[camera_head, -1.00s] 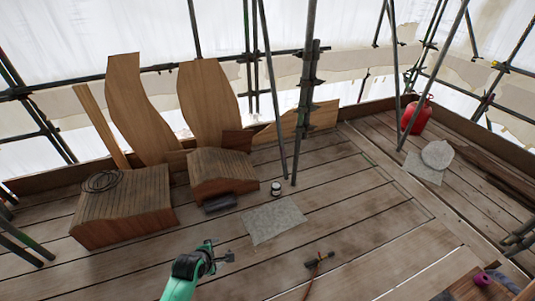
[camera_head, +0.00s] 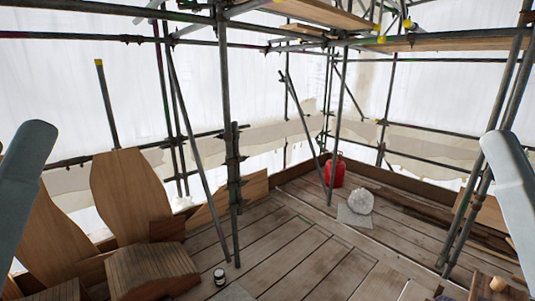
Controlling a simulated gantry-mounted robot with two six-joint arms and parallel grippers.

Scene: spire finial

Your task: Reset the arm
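A grey-blue link of my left arm (camera_head: 22,178) rises at the left edge of the head view. A matching link of my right arm (camera_head: 516,190) stands at the right edge. Both links are raised, with rounded ends near mid-height of the picture. Neither gripper shows in the view, so their fingers and anything in them are hidden.
Scaffold poles (camera_head: 233,170) stand in front and at the right. A wooden block (camera_head: 152,270), tall curved boards (camera_head: 130,195) and a small jar (camera_head: 219,277) are at the left. A red gas bottle (camera_head: 334,171) and white bundle (camera_head: 360,201) are farther back. Middle planks (camera_head: 300,245) are clear.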

